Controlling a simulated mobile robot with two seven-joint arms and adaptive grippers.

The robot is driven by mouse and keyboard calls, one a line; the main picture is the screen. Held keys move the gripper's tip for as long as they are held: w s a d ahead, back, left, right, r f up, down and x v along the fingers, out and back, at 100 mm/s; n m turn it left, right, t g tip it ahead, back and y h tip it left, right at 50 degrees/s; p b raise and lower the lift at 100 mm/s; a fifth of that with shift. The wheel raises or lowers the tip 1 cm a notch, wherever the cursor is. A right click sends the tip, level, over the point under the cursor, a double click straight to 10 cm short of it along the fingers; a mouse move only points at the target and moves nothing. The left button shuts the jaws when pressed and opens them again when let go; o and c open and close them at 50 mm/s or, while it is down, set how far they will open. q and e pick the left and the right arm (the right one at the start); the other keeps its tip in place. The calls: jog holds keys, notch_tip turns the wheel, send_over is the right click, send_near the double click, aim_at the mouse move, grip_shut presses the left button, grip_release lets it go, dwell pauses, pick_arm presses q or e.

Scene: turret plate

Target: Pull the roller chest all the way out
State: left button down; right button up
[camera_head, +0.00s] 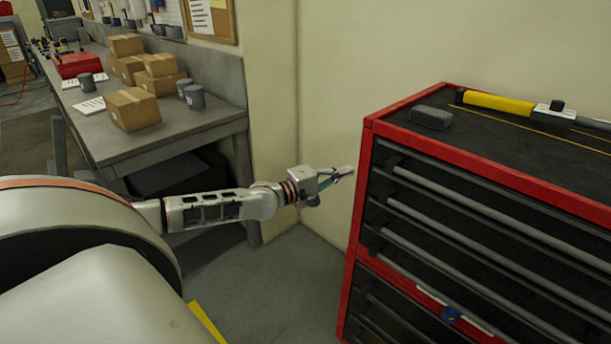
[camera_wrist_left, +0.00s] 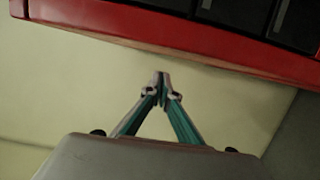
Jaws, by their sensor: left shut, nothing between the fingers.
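The roller chest (camera_head: 364,190) is a red cabinet with dark drawers and long grey bar handles, standing at the right in the head view. Its red edge (camera_wrist_left: 170,38) crosses the top of the left wrist view, with dark drawer fronts above it. My left gripper (camera_head: 346,171) is shut and empty, just left of the chest's red side edge in the head view. In the left wrist view its fingertips (camera_wrist_left: 161,80) meet in front of the pale wall, below the red edge. I cannot tell whether they touch the chest. My right gripper is not in view.
A grey workbench (camera_head: 190,125) with cardboard boxes (camera_head: 133,109), dark mugs and a red case (camera_head: 77,65) stands at the left. A pale wall (camera_head: 325,70) is behind the chest. A yellow tool (camera_head: 497,103) lies on the chest top. Grey floor (camera_head: 285,285) is open between bench and chest.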

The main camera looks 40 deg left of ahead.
pick_arm(q)
jog(key=v, duration=1)
jog(key=shift+a+p, duration=0.35)
jog(key=shift+a, duration=0.05)
jog(key=s+d+f+m+g+h, duration=0.1)
jog(key=s+d+f+m+g, duration=0.1)
jog(key=s+d+f+m, duration=0.5)
jog(key=s+d+f+m+g, duration=0.1)
jog(key=s+d+f+m, duration=0.25)
jog(key=d+f, duration=0.7)
jog(key=s+d+f+m+g+y, duration=0.3)
jog(key=s+d+f+m, duration=0.5)
jog(key=s+f, duration=0.3)
jog(key=shift+s+f+y, duration=0.25)
jog(key=shift+s+y, duration=0.15)
jog(key=shift+s, duration=0.55)
